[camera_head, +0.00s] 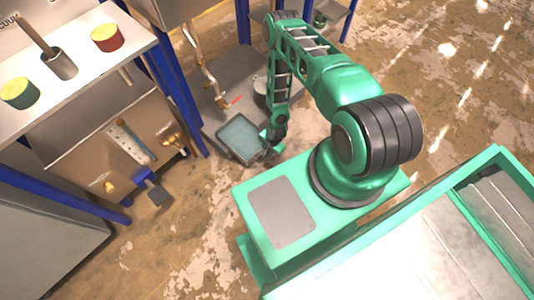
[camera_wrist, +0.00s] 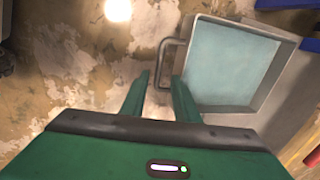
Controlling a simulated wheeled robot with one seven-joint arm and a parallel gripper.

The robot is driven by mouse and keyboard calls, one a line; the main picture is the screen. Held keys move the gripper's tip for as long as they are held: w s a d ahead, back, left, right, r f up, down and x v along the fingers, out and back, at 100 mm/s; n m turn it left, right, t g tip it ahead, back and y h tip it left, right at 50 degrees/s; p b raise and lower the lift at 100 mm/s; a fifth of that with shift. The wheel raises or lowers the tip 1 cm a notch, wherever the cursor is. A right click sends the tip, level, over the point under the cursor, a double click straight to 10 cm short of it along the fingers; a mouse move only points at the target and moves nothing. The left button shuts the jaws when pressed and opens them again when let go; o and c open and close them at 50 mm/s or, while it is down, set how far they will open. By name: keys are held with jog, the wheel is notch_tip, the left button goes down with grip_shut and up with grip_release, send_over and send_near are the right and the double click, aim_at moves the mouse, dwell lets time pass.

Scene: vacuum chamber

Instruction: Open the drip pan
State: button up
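The drip pan (camera_head: 233,152) is a shallow grey rectangular tray with a light blue inside, low near the floor at the centre. In the wrist view the pan (camera_wrist: 222,108) fills the upper right, and its thin grey bar handle (camera_wrist: 161,62) sticks out on its left side. My gripper (camera_head: 273,136) is low beside the pan's handle side. In the wrist view my gripper (camera_wrist: 160,76) has its two green fingers apart, with the handle bar lying between or just beyond the tips. I cannot tell whether either finger touches the handle.
Blue frame posts (camera_head: 178,95) rise close left of the pan. Worn floor (camera_head: 450,75) is clear at right.

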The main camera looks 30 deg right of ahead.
notch_tip(320, 180, up, 6)
jog(key=s, duration=0.1)
jog(key=shift+d+r, duration=0.15)
dwell(0.5)
jog(key=w+d+r+n+h, duration=0.1)
jog(key=w+d+r, duration=0.25)
jog(key=r, duration=0.65)
jog(key=w+d+r+n, duration=0.2)
jog(key=w+d+r, duration=0.15)
jog(key=r, duration=0.65)
jog(key=w+d+r+n+h, duration=0.1)
jog(key=w+d+r, duration=0.1)
jog(key=d+r, duration=0.5)
jog(key=s+d+r+n+g, duration=0.1)
jog(key=s+r, duration=0.1)
jog(key=r, duration=0.8)
jog(key=s+r, duration=0.2)
jog(key=r, duration=0.9)
jog(key=s+a+r+n, duration=0.1)
jog(key=s+a+r, duration=0.1)
jog(key=s+r, duration=0.8)
jog(key=s+a+r+n+y, duration=0.1)
jog(key=s+a+r, duration=0.1)
jog(key=s+r, duration=0.9)
jog(key=s, duration=0.5)
jog(key=shift+a+r+n+g+y, duration=0.15)
jog(key=shift+a+n+g+y, duration=0.15)
jog(key=shift+n+g, duration=0.1)
